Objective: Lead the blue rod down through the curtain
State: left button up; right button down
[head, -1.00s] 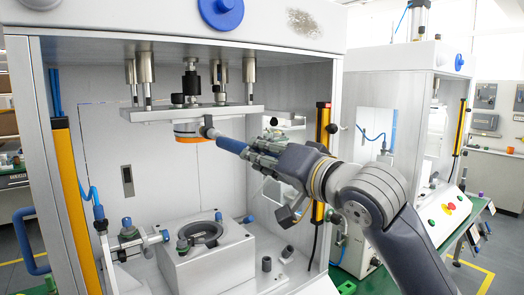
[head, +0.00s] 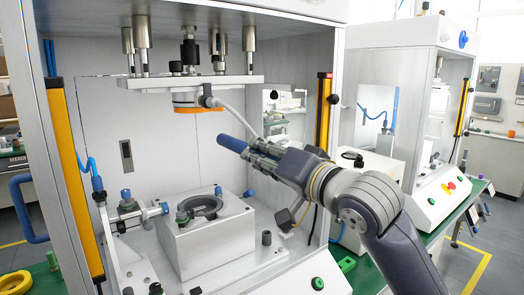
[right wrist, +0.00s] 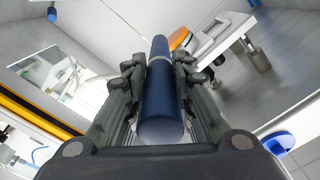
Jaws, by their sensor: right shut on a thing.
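My right gripper (head: 262,152) reaches in from the right and is shut on the blue rod (head: 232,144). The rod points up and to the left, its free end inside the press opening, below the pressing plate (head: 190,84). In the right wrist view the blue rod (right wrist: 162,100) lies lengthwise between the two fingers, with a pale band round it. The light curtain shows as two upright yellow bars, a left bar (head: 75,185) and a right bar (head: 323,130), at the sides of the opening. My left gripper is not in view.
A metal block with a round nest (head: 205,240) stands on the press bed below the rod. An orange ring (head: 188,110) and a grey hose hang under the plate. A second press (head: 405,60) stands to the right. The space between rod and block is clear.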

jog(key=shift+f+b, duration=4.5)
jog(key=shift+f, duration=6.55)
jog(key=p+v, duration=0.3)
jog(key=v, duration=1.1)
